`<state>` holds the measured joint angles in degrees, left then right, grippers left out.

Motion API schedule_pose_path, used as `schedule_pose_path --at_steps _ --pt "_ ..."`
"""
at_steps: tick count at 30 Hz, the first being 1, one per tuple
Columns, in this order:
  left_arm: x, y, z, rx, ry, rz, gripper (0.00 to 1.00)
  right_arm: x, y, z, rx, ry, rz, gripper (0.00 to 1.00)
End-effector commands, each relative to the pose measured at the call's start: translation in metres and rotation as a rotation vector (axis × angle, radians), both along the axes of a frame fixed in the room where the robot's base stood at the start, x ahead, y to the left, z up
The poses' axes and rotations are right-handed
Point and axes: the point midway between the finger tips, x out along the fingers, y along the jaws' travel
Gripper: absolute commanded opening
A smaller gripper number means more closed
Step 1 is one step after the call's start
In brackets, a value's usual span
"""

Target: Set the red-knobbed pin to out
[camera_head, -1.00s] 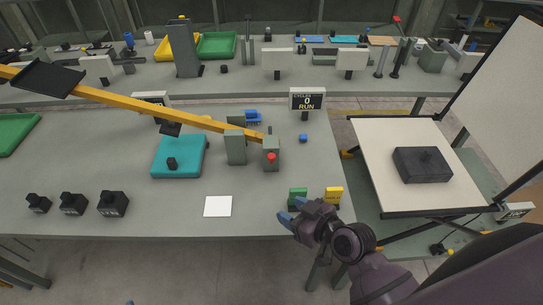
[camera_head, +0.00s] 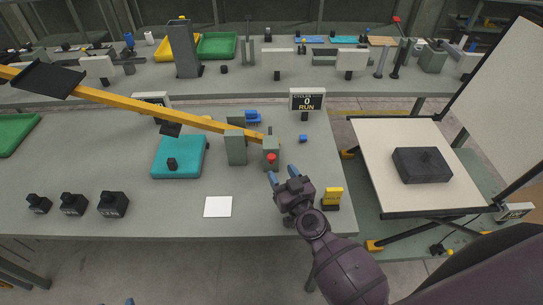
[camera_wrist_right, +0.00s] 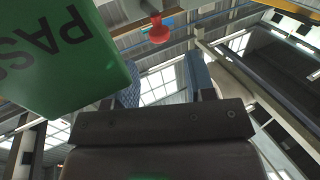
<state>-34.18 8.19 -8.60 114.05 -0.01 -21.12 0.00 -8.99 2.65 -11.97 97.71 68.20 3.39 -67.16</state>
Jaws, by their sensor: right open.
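The red-knobbed pin (camera_head: 271,158) sits in the front of a grey post (camera_head: 271,148) at the right end of the yellow beam. In the right wrist view the red knob (camera_wrist_right: 158,31) is at the top, beyond the fingers. My right gripper (camera_head: 283,174) is open and empty, just in front of and below the knob, apart from it. In the right wrist view its jaws (camera_wrist_right: 166,88) are spread, with the knob roughly in line with the gap. Only a small blue tip, perhaps my left gripper (camera_head: 130,301), shows at the bottom edge.
A green block marked PASS (camera_wrist_right: 60,60) is close to the left finger in the wrist view. A yellow block (camera_head: 333,196) stands right of my gripper. The yellow beam (camera_head: 150,107) rises leftward. A second grey post (camera_head: 235,148) stands left of the pin.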

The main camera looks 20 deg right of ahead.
Motion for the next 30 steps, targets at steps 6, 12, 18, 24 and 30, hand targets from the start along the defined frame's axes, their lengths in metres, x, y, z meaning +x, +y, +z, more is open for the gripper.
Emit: schedule_pose_path --at_steps 6,12,18,24,30 --pt "-0.001 0.000 -0.001 0.000 0.002 0.000 0.56 0.036 0.004 0.000 0.000 -0.001 0.001 0.50" --pt "-0.004 0.001 -0.005 0.000 0.009 0.002 0.56 0.061 0.007 0.000 0.000 0.000 0.001 0.50" --pt "-0.006 0.001 -0.007 0.001 0.012 0.003 0.56 0.072 0.008 0.000 -0.001 0.000 0.000 0.50" --pt "-0.005 0.001 -0.006 0.000 0.011 0.002 0.56 0.073 0.008 0.000 0.000 0.000 0.000 0.50" --pt "-0.003 0.000 -0.005 0.000 0.008 0.002 0.56 0.073 0.008 0.000 0.000 0.000 0.000 0.36"
